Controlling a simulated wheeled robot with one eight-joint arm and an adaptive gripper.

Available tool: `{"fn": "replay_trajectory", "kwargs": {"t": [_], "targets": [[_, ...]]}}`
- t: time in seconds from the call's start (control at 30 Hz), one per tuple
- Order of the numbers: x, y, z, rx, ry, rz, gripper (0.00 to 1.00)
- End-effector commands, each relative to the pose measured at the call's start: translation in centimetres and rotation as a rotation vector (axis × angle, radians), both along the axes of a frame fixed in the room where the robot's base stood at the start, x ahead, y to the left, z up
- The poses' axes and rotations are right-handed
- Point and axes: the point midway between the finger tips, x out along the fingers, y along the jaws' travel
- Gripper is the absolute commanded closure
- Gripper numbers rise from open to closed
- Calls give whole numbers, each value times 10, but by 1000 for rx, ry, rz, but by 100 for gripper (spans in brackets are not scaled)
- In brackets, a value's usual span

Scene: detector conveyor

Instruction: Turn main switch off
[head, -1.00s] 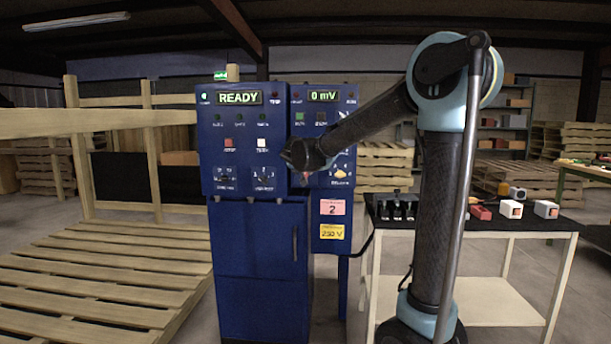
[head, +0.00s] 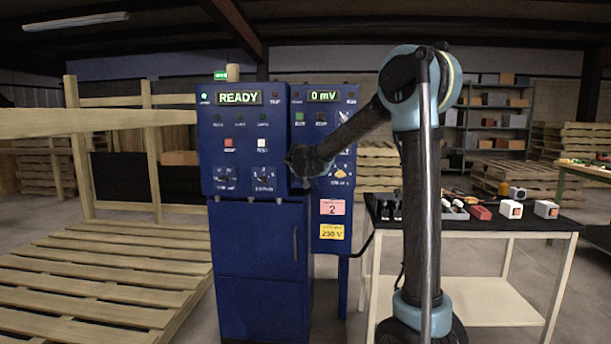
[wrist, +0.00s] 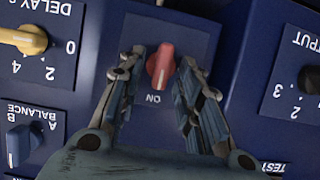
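The main switch, a red rotary knob (wrist: 160,66), sits on a raised blue plate in the wrist view. A white line on it points towards the "ON" label, which shows upside down. My gripper (wrist: 161,62) is open, with one finger on each side of the knob. Gaps show between the fingers and the knob. In the head view my gripper (head: 300,164) is at the front of the blue control cabinet (head: 258,235) and hides the switch. The cabinet displays read READY and 0 mV.
Close around the switch are a yellow delay knob (wrist: 24,39), a blue balance switch (wrist: 20,144) and a black output knob (wrist: 309,79). A bench (head: 500,229) with small devices stands right of the cabinet. Wooden pallets (head: 110,270) lie left.

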Motion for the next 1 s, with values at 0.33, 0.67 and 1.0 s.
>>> {"fn": "replay_trajectory", "kwargs": {"t": [0.33,0.67,1.0], "targets": [[0,0,0,-2,0,0,100],[0,3,0,-101,2,2,100],[0,8,-2,-384,13,1,100]]}}
